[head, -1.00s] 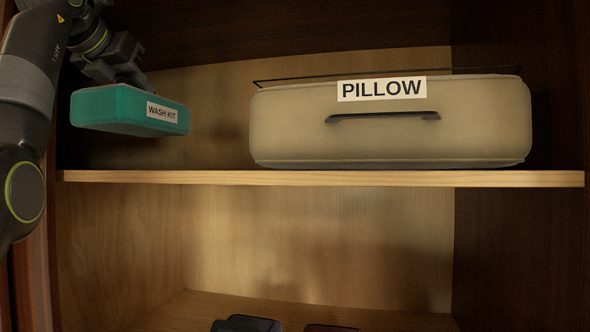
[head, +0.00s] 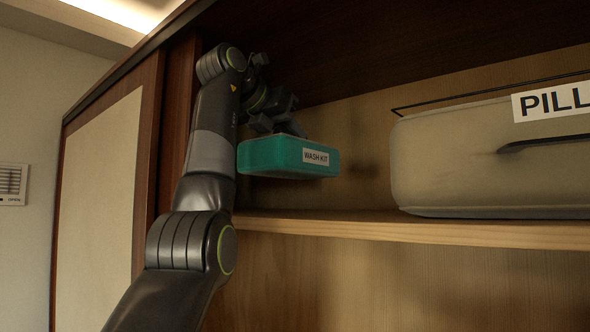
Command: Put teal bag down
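The teal bag (head: 272,157), labelled WASH KIT, hangs from my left gripper (head: 290,130) in the head view. It is above the left part of the wooden shelf (head: 330,228), with a visible gap between its underside and the board. My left gripper reaches down to the bag's top and appears shut on it; the fingertips are dark and partly hidden. My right gripper is not in view.
A large beige pillow case (head: 480,165) stands on the shelf to the right, cut off by the picture edge. Free shelf room lies between it and the bag. The cabinet's side panel (head: 178,110) is close on the left, and its ceiling is just above my arm.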

